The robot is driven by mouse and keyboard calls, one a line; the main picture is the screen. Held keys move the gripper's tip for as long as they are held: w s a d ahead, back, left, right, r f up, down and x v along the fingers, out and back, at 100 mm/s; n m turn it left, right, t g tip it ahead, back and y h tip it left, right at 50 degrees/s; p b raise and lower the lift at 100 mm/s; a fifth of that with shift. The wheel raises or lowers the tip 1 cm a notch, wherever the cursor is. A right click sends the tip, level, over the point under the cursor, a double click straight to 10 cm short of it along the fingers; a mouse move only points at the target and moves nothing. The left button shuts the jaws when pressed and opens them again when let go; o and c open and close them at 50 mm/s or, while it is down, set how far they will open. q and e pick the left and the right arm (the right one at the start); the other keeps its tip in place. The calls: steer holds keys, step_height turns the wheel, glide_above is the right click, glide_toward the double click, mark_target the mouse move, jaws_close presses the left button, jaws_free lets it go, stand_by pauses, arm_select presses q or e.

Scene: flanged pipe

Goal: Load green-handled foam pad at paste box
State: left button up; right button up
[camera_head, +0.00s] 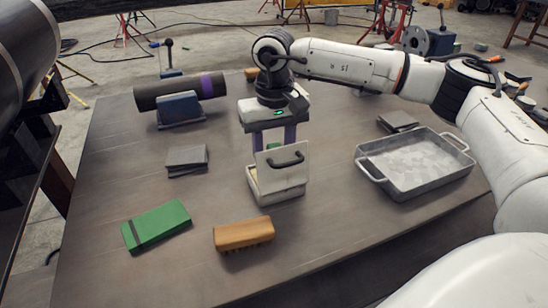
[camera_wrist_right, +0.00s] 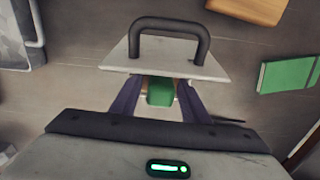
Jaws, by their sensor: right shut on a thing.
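My right gripper (camera_head: 273,140) comes down from above behind the paste box (camera_head: 277,194), a pale box near the middle of the table. The box's lid (camera_head: 283,168), with a dark handle, stands raised and hides the fingertips in the head view. In the right wrist view the lid (camera_wrist_right: 165,62) also covers the box's inside. The right gripper (camera_wrist_right: 160,95) is shut on the foam pad's green handle (camera_wrist_right: 160,92), which shows between its purple fingers. The pad below the handle is hidden, so I cannot tell whether it touches paste. My left gripper is not in view.
A metal tray (camera_head: 416,188) stands at the right. A wooden-backed brush (camera_head: 244,235) and green case (camera_head: 156,226) lie at the front. Grey sheets (camera_head: 187,158) lie left of the box. A dark roll with a purple band (camera_head: 181,91) rests on a stand behind.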

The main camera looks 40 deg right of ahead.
mark_target(274, 144)
steer(key=shift+f+b, duration=0.3)
steer(key=shift+f, duration=0.15)
stand_by(1.1)
steer(key=shift+r+p, duration=2.5)
steer(key=shift+r, duration=1.05)
